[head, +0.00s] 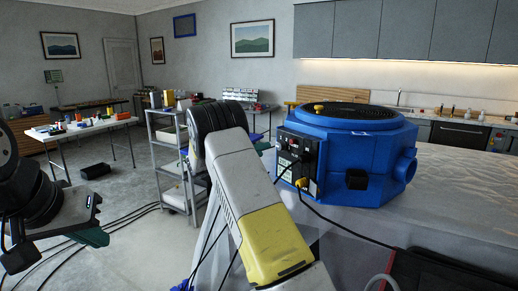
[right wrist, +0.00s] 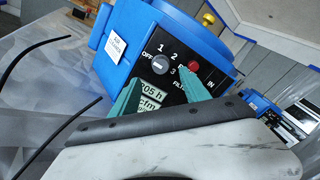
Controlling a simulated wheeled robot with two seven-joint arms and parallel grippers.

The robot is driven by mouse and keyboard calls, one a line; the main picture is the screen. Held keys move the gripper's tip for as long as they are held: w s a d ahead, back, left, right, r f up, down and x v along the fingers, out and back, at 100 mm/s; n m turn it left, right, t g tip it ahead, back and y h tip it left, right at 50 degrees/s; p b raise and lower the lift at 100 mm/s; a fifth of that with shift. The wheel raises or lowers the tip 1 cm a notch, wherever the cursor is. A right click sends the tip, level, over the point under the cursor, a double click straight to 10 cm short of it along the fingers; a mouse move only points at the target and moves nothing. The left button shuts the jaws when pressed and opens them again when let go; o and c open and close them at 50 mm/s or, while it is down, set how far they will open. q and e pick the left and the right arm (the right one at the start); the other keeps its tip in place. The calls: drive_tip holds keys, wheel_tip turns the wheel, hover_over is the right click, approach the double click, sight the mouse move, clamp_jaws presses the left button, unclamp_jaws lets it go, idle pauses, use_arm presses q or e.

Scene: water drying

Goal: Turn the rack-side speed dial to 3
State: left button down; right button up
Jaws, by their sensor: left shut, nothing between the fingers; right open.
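A blue machine (head: 350,160) stands on a covered table, its black control panel (head: 296,165) facing left toward the shelf rack. In the right wrist view a round grey speed dial (right wrist: 160,64) sits on this panel, marked OFF, 1, 2 and 3. Its pointer is too small to read surely. My right gripper (right wrist: 160,77) is open, with green fingertips either side of the dial's lower edge; contact cannot be told. In the head view the right gripper is not clearly visible beyond my arm. My left gripper (head: 97,238) is shut and empty at the lower left, away from the machine.
A grey shelf rack (head: 172,160) stands left of the machine. A red button (right wrist: 194,65) is right of the dial, close to one fingertip. Black cables hang from the panel and run along the floor. A white table (head: 85,128) with small items is at the back left.

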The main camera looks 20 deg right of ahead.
sight(279, 146)
drive_tip(key=x, duration=0.7)
drive_tip(key=shift+d, duration=0.2)
clamp_jaws()
